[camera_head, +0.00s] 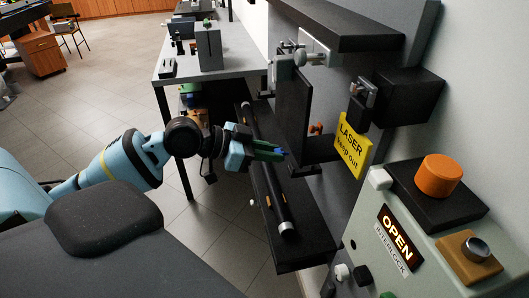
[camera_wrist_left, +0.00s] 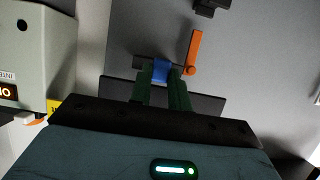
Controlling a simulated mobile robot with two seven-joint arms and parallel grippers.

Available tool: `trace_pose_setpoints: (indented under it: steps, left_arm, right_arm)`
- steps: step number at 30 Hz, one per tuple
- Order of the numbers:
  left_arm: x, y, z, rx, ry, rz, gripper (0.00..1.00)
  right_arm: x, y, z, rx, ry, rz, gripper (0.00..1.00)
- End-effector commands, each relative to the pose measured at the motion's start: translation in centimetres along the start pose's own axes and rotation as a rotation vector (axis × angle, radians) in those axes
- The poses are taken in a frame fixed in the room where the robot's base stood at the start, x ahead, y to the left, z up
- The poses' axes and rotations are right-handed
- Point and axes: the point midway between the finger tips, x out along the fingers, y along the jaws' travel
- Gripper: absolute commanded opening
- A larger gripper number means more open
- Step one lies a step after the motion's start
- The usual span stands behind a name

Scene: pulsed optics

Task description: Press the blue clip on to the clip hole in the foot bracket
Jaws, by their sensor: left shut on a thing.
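My left gripper (camera_head: 276,153) reaches in from the left in the head view, its green fingers pointing right toward black wall-mounted parts. It is shut on the small blue clip (camera_head: 284,151). In the left wrist view the blue clip (camera_wrist_left: 161,71) sits between the two green fingertips (camera_wrist_left: 160,85). Behind it is a dark bar (camera_wrist_left: 144,62), which looks like part of the foot bracket; I cannot tell whether the clip touches it. The clip hole cannot be made out. My right gripper is not in view.
An orange lever (camera_wrist_left: 194,50) stands close to the right fingertip in the wrist view. A yellow laser sign (camera_head: 350,146) hangs right of the gripper. A black tube (camera_head: 272,187) lies below it on a dark shelf. An interlock box (camera_head: 376,240) is at lower right.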

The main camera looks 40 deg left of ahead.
Motion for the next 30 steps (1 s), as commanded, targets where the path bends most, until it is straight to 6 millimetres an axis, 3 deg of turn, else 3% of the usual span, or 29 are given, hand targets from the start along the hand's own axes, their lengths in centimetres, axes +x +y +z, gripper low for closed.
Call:
trace_pose_setpoints:
  steps: [30]
  left_arm:
    - [0.83, -0.02, -0.38, 0.001, 0.001, 0.000, 0.00]
  right_arm:
    - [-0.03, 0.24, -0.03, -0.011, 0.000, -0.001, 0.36]
